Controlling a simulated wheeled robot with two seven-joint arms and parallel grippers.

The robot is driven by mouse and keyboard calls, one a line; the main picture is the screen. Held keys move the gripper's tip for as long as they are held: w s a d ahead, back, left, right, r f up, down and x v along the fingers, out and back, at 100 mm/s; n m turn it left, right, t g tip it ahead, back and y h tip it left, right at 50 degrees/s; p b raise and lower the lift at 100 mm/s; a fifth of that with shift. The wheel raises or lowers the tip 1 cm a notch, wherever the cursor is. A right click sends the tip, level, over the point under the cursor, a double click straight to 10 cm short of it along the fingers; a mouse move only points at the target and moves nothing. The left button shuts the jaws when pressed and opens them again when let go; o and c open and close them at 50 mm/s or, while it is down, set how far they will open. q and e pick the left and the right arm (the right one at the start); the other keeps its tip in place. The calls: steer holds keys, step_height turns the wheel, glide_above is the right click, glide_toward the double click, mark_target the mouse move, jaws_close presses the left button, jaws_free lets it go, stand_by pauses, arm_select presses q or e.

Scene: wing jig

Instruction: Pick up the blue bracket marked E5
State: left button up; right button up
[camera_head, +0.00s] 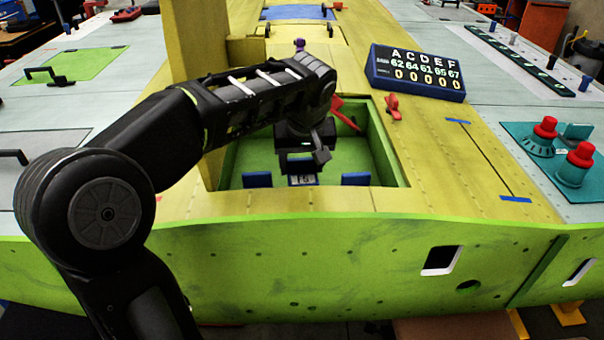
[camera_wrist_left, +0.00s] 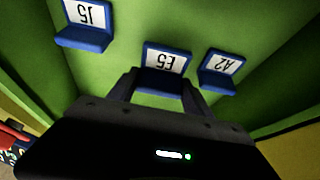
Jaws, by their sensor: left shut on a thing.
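The blue bracket marked E5 (camera_head: 302,181) is in the open green bay, with a white label on its face. It also shows in the left wrist view (camera_wrist_left: 165,60), its label upside down there. My left gripper (camera_head: 302,160) reaches down into the bay and is shut on the E5 bracket. In the left wrist view its two fingers (camera_wrist_left: 158,92) lie on either side of the bracket's lower part. I cannot tell whether the bracket touches the bay floor. My right gripper is not in view.
Brackets J5 (camera_wrist_left: 85,24) and A2 (camera_wrist_left: 222,70) stand on either side of E5. The bay's front rim (camera_head: 310,200) and walls surround them closely. A red clamp (camera_head: 392,106) and a dark number board (camera_head: 417,73) are to the right. A yellow post (camera_head: 200,60) rises at the left.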

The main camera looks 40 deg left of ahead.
mark_target(302, 159)
arm_select(q)
step_height(302, 159, up, 7)
steer(key=shift+f, duration=0.1)
stand_by(0.7)
